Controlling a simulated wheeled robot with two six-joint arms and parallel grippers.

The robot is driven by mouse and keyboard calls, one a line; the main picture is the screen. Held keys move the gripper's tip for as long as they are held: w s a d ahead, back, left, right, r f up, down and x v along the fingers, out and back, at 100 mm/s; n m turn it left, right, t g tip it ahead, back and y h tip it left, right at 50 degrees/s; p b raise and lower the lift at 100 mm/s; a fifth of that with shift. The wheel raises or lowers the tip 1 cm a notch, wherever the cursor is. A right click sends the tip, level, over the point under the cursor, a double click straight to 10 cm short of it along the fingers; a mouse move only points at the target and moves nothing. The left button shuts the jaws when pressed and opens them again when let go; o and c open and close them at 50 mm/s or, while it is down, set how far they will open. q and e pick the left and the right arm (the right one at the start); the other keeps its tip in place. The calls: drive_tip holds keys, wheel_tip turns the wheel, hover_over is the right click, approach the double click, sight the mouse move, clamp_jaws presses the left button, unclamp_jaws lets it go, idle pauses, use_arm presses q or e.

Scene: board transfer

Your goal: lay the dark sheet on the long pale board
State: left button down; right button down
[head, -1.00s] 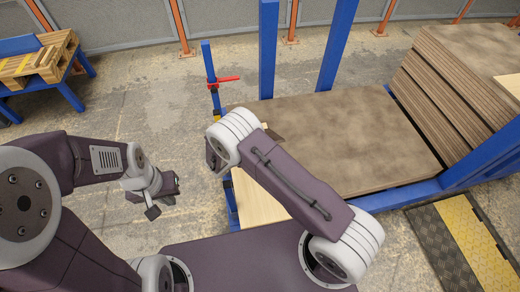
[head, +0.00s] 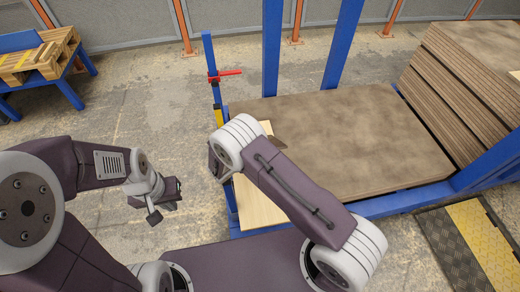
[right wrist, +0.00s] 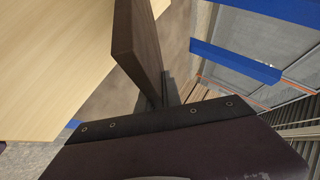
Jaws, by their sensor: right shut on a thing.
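A dark brown sheet (right wrist: 137,45) stands edge-on in the right wrist view. My right gripper (right wrist: 163,103) is shut on its near end. In the head view, only a dark corner of the sheet (head: 279,143) shows past my right arm, which hides the right gripper. The long pale board (right wrist: 60,60) fills the left of the right wrist view, beside the sheet. In the head view, parts of the pale board (head: 256,205) show on either side of my right arm. I cannot tell whether sheet and board touch. My left gripper (head: 166,203) is open and empty over the floor.
A wide brown panel (head: 345,140) lies on a blue frame (head: 400,203) with upright posts. A stack of brown panels (head: 465,85) leans at the right. A yellow-and-black ramp (head: 470,240) lies at the front right. A wooden pallet (head: 40,62) sits on a blue stand at the far left.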

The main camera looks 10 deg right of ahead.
drive_tip(key=shift+r, duration=0.1)
drive_tip(key=shift+f, duration=0.3)
idle(0.3)
drive_tip(key=c, duration=1.5)
unclamp_jaws()
drive_tip(key=shift+o, duration=0.5)
drive_tip(key=shift+f, duration=0.1)
